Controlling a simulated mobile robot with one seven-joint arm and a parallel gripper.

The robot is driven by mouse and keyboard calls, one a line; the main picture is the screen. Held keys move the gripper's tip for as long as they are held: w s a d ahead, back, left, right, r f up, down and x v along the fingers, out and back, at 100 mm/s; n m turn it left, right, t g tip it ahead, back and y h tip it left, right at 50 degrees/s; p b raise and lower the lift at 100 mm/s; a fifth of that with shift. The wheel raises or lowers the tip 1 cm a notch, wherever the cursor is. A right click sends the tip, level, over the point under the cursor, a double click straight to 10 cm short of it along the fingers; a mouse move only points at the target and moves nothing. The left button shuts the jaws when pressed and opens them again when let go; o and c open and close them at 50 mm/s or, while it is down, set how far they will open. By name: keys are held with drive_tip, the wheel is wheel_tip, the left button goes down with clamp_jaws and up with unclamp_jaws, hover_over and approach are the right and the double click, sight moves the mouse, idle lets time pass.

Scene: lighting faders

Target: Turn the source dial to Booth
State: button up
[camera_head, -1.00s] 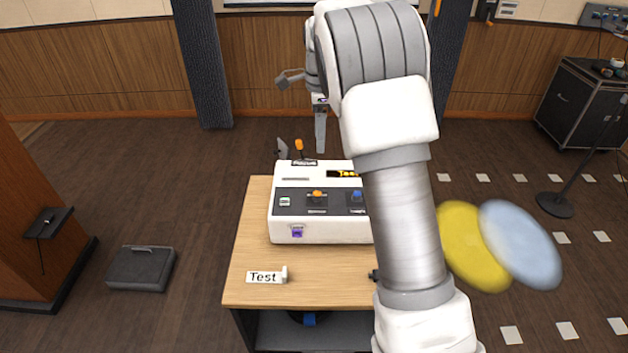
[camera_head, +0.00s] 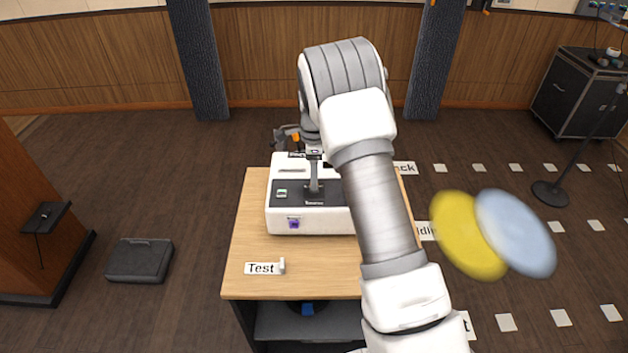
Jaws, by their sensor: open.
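A white console (camera_head: 295,220) with a dark top panel (camera_head: 285,200) stands on a wooden table. My gripper (camera_head: 314,188) is open and points down over the middle of that panel. Its fingers are seen edge-on and overlap the spot where an orange knob showed earlier; that knob is now hidden. I cannot tell whether the fingers touch it. The blue knob to its right is hidden behind my arm. No Booth marking is readable, and I cannot tell which knob is the source dial. A purple part (camera_head: 294,224) is on the console's front face.
A "Test" sign (camera_head: 262,268) stands at the front left of the table (camera_head: 250,240). Partly hidden signs (camera_head: 404,168) show on the right. An orange-tipped part (camera_head: 296,137) rises behind the console. Blurred yellow (camera_head: 465,235) and blue (camera_head: 515,233) discs float at right.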

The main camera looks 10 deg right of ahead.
drive_tip(key=shift+f, duration=1.4)
clamp_jaws()
